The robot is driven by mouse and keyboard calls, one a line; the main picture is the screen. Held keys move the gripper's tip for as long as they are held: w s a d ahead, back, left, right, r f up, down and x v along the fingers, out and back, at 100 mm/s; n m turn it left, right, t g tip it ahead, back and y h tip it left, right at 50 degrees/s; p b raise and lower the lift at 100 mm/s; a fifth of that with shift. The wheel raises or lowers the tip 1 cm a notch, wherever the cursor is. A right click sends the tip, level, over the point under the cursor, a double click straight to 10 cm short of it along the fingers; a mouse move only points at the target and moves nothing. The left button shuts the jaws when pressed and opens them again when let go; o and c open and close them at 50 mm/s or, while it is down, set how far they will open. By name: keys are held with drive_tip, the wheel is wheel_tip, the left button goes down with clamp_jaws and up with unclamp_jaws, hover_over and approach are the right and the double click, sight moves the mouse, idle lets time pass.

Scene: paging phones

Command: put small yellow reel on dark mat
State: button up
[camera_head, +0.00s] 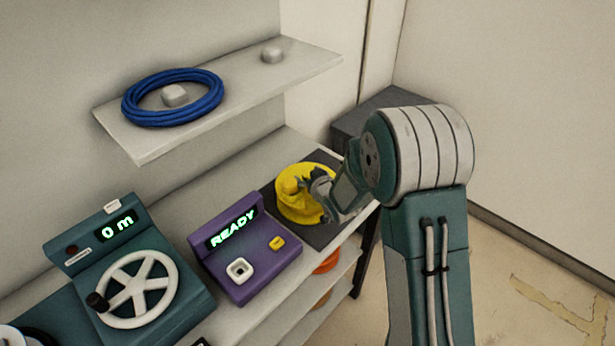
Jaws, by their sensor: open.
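The small yellow reel (292,206) lies on the dark mat (325,237) at the far right end of the bench. Part of the reel is hidden behind my gripper. My gripper (308,190) reaches in from the right and is at the reel's right side, close to its raised middle. It is open; I cannot tell whether its fingers touch the reel. The mat shows around the reel, mostly at the front.
A purple box (245,250) reading READY stands left of the mat. A teal crank machine (130,265) reading 0 m is further left. A shelf (290,80) above holds a blue coil (172,118). Orange reels (326,262) sit on a lower shelf.

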drive_tip(key=s+d+r+m+g+h, duration=0.1)
drive_tip(key=s+d+r+h, duration=0.2)
drive_tip(key=s+d+r, duration=0.5)
drive_tip(key=s+d+r+m+g+h, duration=0.2)
drive_tip(key=s+d+r, duration=0.2)
drive_tip(key=s+r, duration=0.45)
drive_tip(key=s+d+r+m+g, duration=0.1)
drive_tip(key=s+r+g, duration=0.2)
drive_tip(key=s, duration=1.6)
drive_tip(key=shift+s+r+m+g, duration=0.2)
drive_tip(key=shift+s+m+g, duration=0.1)
drive_tip(key=shift+s+g, duration=0.1)
drive_tip(key=shift+w, duration=0.1)
